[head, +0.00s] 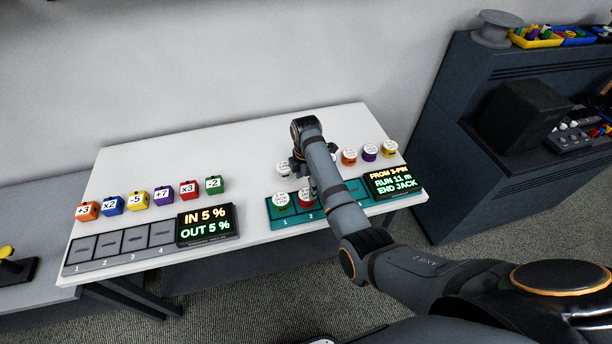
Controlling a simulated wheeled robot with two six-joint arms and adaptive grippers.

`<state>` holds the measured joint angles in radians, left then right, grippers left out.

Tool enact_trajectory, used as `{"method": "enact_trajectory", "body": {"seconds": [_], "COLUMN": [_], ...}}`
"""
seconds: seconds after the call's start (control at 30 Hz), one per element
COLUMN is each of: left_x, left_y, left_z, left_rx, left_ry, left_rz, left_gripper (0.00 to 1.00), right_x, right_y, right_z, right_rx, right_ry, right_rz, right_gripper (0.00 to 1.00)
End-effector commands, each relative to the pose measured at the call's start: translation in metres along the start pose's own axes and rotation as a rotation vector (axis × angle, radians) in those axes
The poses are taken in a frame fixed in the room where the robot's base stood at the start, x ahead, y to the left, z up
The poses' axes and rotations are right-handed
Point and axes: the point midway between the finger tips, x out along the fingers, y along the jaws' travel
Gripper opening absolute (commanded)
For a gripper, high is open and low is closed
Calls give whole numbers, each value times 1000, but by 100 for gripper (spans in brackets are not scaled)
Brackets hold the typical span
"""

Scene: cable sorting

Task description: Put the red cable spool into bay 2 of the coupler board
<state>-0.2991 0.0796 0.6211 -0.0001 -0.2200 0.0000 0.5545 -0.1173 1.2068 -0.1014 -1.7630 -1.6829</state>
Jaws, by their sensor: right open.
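The coupler board (289,222) is a teal tray near the front right of the white table. The red cable spool (305,198) stands at bay 2 of it, above the label 2, partly hidden by my right arm. A green spool (281,202) stands in bay 1. My right gripper (298,168) is behind the red spool, between it and the raised wrist, largely hidden by my own arm. It is open and appears apart from the red spool. My left gripper is out of view.
A white spool (283,170) stands close left of my gripper. Orange (348,157), purple (370,152) and yellow (389,149) spools stand to the right. A lit display (394,182) ends the board. Cubes and a grey slotted tray (121,262) fill the left side.

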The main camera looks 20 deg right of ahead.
Motion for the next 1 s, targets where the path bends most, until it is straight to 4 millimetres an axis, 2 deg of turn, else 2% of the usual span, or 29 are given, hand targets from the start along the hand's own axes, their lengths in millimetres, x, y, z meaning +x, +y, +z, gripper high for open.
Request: {"method": "enact_trajectory", "body": {"seconds": [0.1, 0.2, 0.4, 0.87, 0.97, 1.0], "left_x": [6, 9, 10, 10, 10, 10], "left_y": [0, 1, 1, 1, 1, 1], "left_z": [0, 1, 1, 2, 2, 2], "left_rx": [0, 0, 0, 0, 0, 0], "left_ry": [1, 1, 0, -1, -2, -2], "left_rz": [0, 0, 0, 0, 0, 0], "left_gripper": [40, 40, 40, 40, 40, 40], "right_x": [-26, -43, -59, -59, -47, -38], "right_y": [1, 1, 0, 0, -10, -19], "right_z": [0, 0, 0, 0, 5, 9], "right_rx": [0, 0, 0, 2, 70, 138], "right_ry": [0, 0, 0, 0, -3, -5], "right_rz": [4, 2, -1, -1, 7, 16], "right_gripper": [78, 78, 78, 78, 78, 78]}}
